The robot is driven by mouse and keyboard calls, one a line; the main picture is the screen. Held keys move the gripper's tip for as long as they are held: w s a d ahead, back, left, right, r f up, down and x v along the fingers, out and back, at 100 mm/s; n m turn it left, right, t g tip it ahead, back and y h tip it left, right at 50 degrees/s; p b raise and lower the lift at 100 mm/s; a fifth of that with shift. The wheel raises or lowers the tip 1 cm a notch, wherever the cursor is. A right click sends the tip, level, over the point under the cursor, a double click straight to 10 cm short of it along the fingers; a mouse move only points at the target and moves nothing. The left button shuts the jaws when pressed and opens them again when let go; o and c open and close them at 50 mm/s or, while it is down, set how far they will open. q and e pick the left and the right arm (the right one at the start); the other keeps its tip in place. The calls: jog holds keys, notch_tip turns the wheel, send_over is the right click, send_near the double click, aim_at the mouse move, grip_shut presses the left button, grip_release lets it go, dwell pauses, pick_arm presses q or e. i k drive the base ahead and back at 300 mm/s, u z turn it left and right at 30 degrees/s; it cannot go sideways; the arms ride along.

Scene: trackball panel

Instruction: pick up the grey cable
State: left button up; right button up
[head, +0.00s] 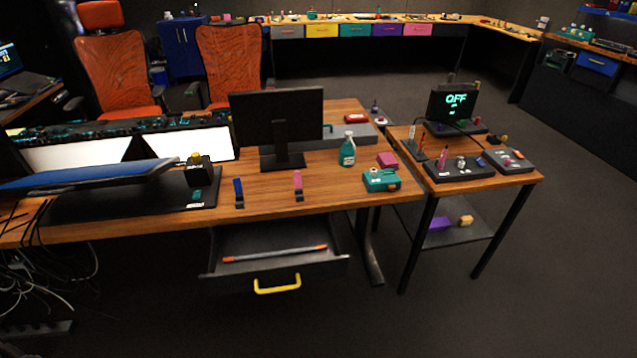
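A thin grey cable-like piece with orange ends (275,253) lies across the inside of an open drawer under the wooden desk. It looks straight, and I cannot tell for sure that it is the grey cable. A loose tangle of pale grey cables (48,285) hangs under the desk's left end, down to the floor. Neither of my grippers shows in the head view.
The drawer's yellow handle (277,285) faces me. On the desk stand a monitor (278,118), a green bottle (347,149) and a teal box (381,180). A side table (512,181) at right holds dark control panels and a screen reading OFF. The floor in front is clear.

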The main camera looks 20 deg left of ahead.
aim_at(233, 260)
jog(key=u, duration=1.3)
jog(key=i, duration=0.3)
jog(key=z, duration=0.4)
